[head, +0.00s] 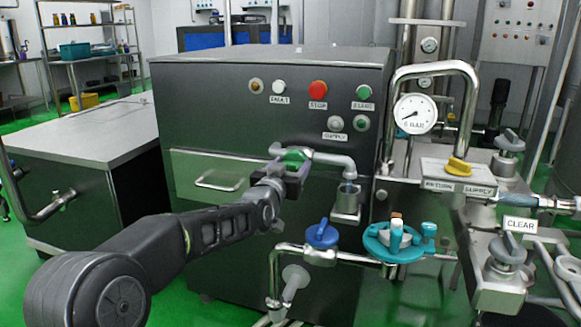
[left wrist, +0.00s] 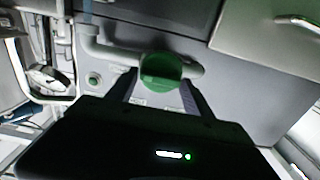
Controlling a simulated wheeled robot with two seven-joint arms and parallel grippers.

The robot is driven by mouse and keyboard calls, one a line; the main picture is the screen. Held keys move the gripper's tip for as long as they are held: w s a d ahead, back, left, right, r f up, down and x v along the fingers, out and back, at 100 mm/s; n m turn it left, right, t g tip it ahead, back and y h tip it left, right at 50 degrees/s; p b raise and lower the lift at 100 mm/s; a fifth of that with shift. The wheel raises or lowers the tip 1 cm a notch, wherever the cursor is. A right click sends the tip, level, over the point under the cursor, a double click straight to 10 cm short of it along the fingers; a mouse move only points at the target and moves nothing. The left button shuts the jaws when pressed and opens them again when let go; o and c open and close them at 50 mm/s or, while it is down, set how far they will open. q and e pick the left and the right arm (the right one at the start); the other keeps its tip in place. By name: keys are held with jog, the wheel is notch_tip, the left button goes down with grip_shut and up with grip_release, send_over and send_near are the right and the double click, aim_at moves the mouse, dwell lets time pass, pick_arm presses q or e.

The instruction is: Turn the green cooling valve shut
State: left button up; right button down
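The green cooling valve (head: 294,155) sits on a steel pipe on the front of the dark machine cabinet. In the left wrist view its round green knob (left wrist: 160,70) shows between my fingertips, with a raised bar across its face. My left gripper (head: 288,173) reaches in from the lower left and partly covers the valve in the head view. Its two fingers (left wrist: 160,92) are spread, one on each side of the knob. Whether they touch it I cannot tell. My right gripper is not in view.
A blue valve handle (head: 322,234) and a teal clamp fitting (head: 391,241) are below right of my gripper. A steel cup (head: 346,203) is under the pipe's spout. The cabinet carries a red stop button (head: 318,89). A yellow knob (head: 458,166) is farther right.

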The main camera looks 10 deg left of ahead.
pick_arm(q)
jog(key=c, duration=0.9)
jog(key=shift+m, duration=0.3)
jog(key=m+p, duration=0.1)
jog(key=m, duration=0.2)
jog(key=shift+d, duration=0.15)
jog(key=m, duration=0.3)
jog(key=shift+m+p, duration=0.35)
jog(key=shift+m, duration=0.05)
jog(key=m, duration=0.5)
jog(key=shift+d+f, duration=0.15)
jog(key=shift+f, duration=0.05)
jog(key=m, duration=0.5)
jog(key=shift+f+m, duration=0.1)
jog(key=shift+m, duration=0.2)
